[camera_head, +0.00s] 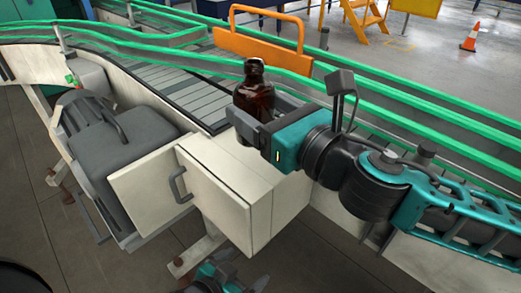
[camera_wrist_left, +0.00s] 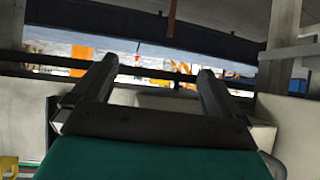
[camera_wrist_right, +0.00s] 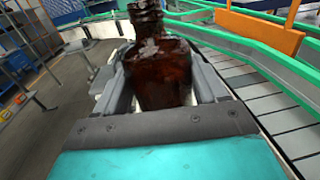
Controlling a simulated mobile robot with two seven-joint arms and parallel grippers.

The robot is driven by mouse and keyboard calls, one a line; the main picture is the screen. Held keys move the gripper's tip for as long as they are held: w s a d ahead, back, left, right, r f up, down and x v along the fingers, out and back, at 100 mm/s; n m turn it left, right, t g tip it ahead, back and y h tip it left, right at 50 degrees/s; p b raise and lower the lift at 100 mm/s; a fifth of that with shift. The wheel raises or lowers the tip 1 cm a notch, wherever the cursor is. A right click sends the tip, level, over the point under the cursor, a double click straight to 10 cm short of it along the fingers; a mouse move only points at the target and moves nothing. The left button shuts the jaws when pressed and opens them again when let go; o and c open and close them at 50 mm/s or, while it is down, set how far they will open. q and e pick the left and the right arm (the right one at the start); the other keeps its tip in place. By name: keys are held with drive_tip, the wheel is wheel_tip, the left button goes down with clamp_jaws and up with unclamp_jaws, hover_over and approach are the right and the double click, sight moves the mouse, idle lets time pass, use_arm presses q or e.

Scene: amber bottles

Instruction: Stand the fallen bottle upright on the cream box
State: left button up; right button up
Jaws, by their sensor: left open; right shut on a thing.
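The amber bottle (camera_head: 256,98) is dark brown, with a black cap or neck top, and is upright in my right gripper (camera_head: 243,118). In the right wrist view the bottle (camera_wrist_right: 160,75) sits between the two fingers. The cream box (camera_head: 236,176) is below the gripper, and the bottle is over its back part. The bottle's base is partly hidden by the fingers, so I cannot tell whether it touches the box. My left gripper (camera_head: 237,275) is low in front of the box; in the left wrist view (camera_wrist_left: 148,80) its fingers are apart and empty.
A conveyor with green rails (camera_head: 170,50) runs behind the box. An orange panel (camera_head: 262,48) stands behind the bottle. An open door (camera_head: 146,175) with a handle juts from the box's left. A grey machine housing (camera_head: 125,150) is at left.

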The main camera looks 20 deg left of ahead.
use_arm(q)
drive_tip(key=shift+s+f+b, duration=0.15)
drive_tip(key=shift+f+b, duration=0.5)
drive_tip(key=shift+f, duration=0.25)
use_arm(e)
drive_tip(key=shift+f, duration=3.6)
use_arm(q)
drive_tip(key=shift+f, duration=0.1)
use_arm(e)
drive_tip(key=shift+f, duration=0.15)
